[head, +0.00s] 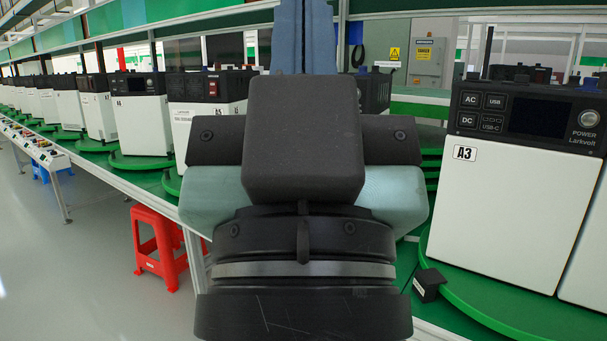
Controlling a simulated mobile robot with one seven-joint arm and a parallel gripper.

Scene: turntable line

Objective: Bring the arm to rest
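My gripper (306,30) fills the middle of the head view, seen from behind. Its black wrist and a black block are nearest, with a pale teal hand body to either side. Two blue-grey fingers rise side by side behind the block to the top edge. They look closed together, with only a thin line between them and no object visible there. The fingertips are cut off by the frame. The gripper is in front of the line of stations and hides part of it.
At right, a white and black power station (502,190) labelled A3 stands on a green turntable (520,310), with a small black block (429,285) at its edge. More stations, such as A5 (205,92), line up at left. A red stool (157,248) stands below.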

